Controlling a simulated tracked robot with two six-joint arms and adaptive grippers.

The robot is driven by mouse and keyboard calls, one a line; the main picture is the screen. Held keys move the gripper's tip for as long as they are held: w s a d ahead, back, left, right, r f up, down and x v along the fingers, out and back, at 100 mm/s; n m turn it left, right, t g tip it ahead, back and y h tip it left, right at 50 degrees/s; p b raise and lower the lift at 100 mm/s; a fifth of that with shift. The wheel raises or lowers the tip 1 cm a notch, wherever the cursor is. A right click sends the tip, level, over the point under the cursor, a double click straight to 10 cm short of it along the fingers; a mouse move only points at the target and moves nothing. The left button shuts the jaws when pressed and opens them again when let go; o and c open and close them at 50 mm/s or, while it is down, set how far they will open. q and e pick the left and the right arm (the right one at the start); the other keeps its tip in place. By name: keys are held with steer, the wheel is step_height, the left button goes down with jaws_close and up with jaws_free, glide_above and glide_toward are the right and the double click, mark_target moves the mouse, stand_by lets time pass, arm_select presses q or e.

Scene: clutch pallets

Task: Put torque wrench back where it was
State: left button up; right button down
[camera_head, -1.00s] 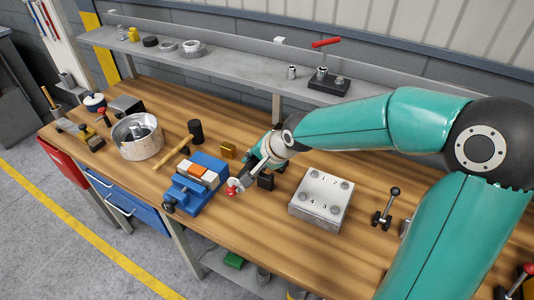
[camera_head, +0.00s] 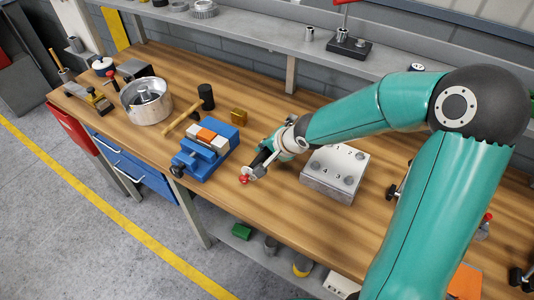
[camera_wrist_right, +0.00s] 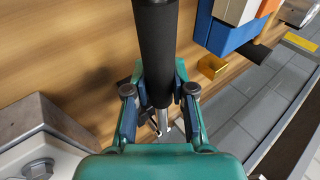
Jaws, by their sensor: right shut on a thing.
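My right gripper (camera_head: 262,163) is over the bench between the blue vise and the metal block. In the wrist view its two fingers (camera_wrist_right: 158,95) are shut on a long tool with a black cylindrical grip, which I take to be the torque wrench (camera_wrist_right: 156,45). A silver shaft shows below the grip, between the fingers. In the head view the wrench (camera_head: 261,158) is mostly hidden by the gripper, and a red tip shows at its near end. I cannot tell whether it touches the bench. My left gripper is out of view.
The blue vise (camera_head: 206,154) with orange and white pieces stands to the left. The numbered metal block (camera_head: 334,178) is close on the right. A brass block (camera_head: 239,116), a mallet (camera_head: 206,97) and a metal pot (camera_head: 147,103) lie farther left. A shelf (camera_head: 260,37) runs behind.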

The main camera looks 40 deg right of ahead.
steer(key=shift+r, duration=0.2)
steer(key=shift+f, duration=0.2)
steer(key=c, duration=1)
jaws_free()
